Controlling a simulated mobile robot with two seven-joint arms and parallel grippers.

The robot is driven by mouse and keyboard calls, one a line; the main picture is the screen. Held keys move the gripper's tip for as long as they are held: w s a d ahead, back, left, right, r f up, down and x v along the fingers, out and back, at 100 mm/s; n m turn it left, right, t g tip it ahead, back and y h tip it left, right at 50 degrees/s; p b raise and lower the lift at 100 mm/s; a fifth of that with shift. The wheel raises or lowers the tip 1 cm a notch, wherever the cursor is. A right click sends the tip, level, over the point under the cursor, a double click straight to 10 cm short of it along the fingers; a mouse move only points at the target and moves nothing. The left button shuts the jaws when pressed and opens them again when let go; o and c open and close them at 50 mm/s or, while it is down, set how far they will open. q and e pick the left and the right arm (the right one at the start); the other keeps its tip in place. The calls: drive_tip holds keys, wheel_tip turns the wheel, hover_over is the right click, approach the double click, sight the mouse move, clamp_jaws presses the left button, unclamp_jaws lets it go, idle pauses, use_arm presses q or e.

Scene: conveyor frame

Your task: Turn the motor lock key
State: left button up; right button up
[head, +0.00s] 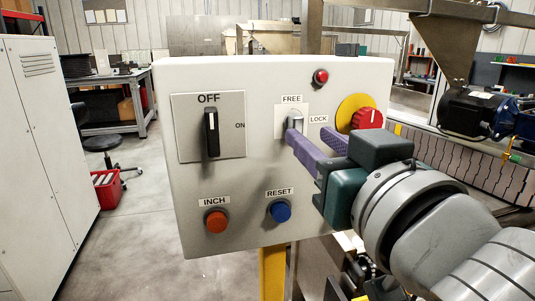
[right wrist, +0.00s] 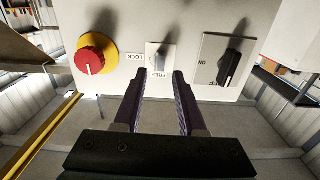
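The motor lock key (head: 296,117) is a small silver piece on a white plate on the grey control panel (head: 255,85), between the FREE and LOCK labels. It looks roughly upright. My right gripper (head: 309,136) has two purple fingers, spread apart with nothing between them. Its tips are just below and to the right of the key in the head view. In the right wrist view the key (right wrist: 161,56) lies ahead of the gap between the fingertips (right wrist: 155,75). I cannot tell whether a finger touches it. My left gripper is out of view.
The panel also bears a black OFF/ON switch (head: 211,132), a red knob on a yellow disc (head: 366,118), a small red button (head: 321,76), an orange INCH button (head: 216,222) and a blue RESET button (head: 280,211). A white cabinet (head: 40,150) stands left.

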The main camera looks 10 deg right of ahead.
sight(299, 127)
drive_tip(key=shift+w+a, duration=0.1)
drive_tip(key=shift+w, duration=2.3)
clamp_jaws()
